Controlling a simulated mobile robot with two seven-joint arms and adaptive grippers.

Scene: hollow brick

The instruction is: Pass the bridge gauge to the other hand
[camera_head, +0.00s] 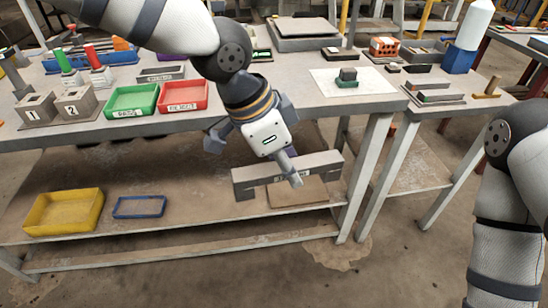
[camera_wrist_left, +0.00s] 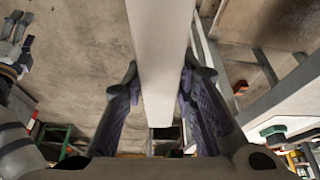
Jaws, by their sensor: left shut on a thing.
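The bridge gauge (camera_head: 246,181) is a long grey bar with short legs at its ends. In the left wrist view the gauge (camera_wrist_left: 160,55) is a pale bar between the two purple-padded fingers of the left gripper (camera_wrist_left: 160,90). My right arm is at the right edge of the head view, its gripper out of that picture. The right gripper (camera_wrist_left: 16,30) shows small at the left wrist view's upper left, fingers apart and empty.
The bench (camera_head: 310,108) carries a green tray (camera_head: 131,101), a red tray (camera_head: 182,96), numbered blocks and a white sheet (camera_head: 375,84) with a green-based block. The lower shelf (camera_head: 180,226) holds a yellow bin (camera_head: 64,211) and a blue frame (camera_head: 139,207). Open floor lies in front.

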